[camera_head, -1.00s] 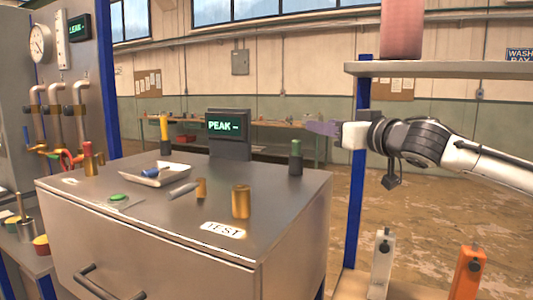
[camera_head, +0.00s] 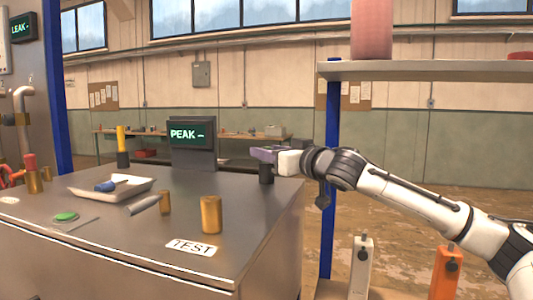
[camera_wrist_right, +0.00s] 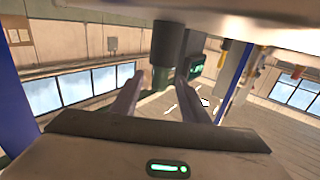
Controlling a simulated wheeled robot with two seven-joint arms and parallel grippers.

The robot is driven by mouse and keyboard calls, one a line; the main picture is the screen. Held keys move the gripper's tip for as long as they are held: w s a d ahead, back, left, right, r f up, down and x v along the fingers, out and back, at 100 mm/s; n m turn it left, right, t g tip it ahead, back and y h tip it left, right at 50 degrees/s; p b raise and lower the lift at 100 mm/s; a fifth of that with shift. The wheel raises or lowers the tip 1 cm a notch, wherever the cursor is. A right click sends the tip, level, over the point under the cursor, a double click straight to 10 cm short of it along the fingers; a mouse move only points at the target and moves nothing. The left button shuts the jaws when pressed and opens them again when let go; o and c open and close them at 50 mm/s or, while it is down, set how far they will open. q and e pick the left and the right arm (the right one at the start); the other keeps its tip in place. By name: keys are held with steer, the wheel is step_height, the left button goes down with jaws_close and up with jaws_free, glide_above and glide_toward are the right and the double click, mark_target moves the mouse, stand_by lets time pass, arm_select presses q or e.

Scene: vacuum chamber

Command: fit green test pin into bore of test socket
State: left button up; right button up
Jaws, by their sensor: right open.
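The green test pin stands upright in a dark holder (camera_head: 266,173) at the right back of the metal cabinet top. In the head view my fingers hide its green part. In the right wrist view the green pin (camera_wrist_right: 161,77) shows between the two fingers, below the dark holder (camera_wrist_right: 168,42). My right gripper (camera_head: 264,154) is open around the pin, and it also shows in the right wrist view (camera_wrist_right: 156,88). The likely test socket is the brass cylinder (camera_head: 210,215) behind the TEST label (camera_head: 191,247); its bore is not clear. My left gripper is not in view.
A white tray (camera_head: 84,194) with a blue-handled tool, a smaller brass cylinder (camera_head: 165,202), a green disc (camera_head: 66,216) and a yellow pin (camera_head: 121,140) stand on the cabinet. The PEAK display (camera_head: 192,140) is behind. A shelf (camera_head: 430,70) with a blue post is at right.

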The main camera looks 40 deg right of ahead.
steer(key=w, duration=0.1)
steer(key=w+p, duration=0.1)
steer(key=w, duration=0.1)
steer(key=w+p, duration=0.1)
steer(key=shift+w+d, duration=0.25)
steer(key=shift+d, duration=0.1)
steer(key=shift+w+f, duration=0.1)
steer(key=shift+w, duration=0.15)
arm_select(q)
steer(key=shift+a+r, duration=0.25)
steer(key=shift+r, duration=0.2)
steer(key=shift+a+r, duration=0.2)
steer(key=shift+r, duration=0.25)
arm_select(e)
jaws_close()
